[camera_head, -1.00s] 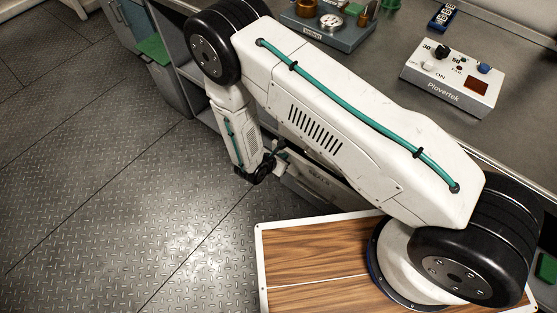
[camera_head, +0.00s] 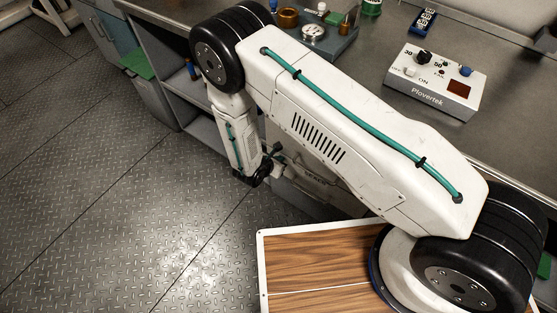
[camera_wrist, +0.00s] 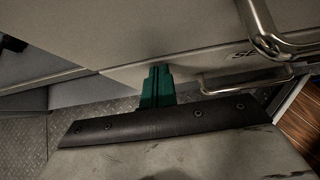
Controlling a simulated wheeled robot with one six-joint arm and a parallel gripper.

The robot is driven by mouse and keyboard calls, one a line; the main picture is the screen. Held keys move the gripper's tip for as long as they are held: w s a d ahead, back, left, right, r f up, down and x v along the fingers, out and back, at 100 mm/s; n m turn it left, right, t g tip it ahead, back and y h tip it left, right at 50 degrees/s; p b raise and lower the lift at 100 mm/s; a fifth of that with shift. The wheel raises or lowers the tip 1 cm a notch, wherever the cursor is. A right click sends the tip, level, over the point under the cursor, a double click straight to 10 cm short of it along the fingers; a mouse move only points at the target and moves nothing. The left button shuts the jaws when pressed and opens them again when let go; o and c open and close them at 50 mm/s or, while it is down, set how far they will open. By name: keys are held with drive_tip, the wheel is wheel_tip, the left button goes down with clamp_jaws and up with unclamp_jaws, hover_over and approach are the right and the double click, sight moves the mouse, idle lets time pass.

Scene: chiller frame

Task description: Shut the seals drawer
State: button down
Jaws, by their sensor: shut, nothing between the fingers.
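The seals drawer (camera_head: 314,181) is below the bench in the head view, with its light front and lettering partly hidden behind my arm. In the wrist view its grey front (camera_wrist: 190,52) fills the upper part, with the start of the lettering at the right. A metal bar handle (camera_wrist: 262,35) is at upper right. My gripper (camera_wrist: 157,72) is shut and empty. Its green fingertips are at the lower edge of the drawer front, left of the handle. I cannot tell whether they touch. How far the drawer stands out is hidden.
The bench top (camera_head: 380,105) holds a Plovertek control box (camera_head: 435,88) and a tray of small parts (camera_head: 335,42). Open shelves (camera_head: 170,75) stand left of the drawer. The metal plate floor (camera_head: 120,210) is clear at left.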

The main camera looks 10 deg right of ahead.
drive_tip(key=s+a+f+v, duration=0.1)
drive_tip(key=f+v, duration=0.1)
drive_tip(key=v, duration=1.1)
drive_tip(key=shift+s+a, duration=0.1)
drive_tip(key=shift+s, duration=0.05)
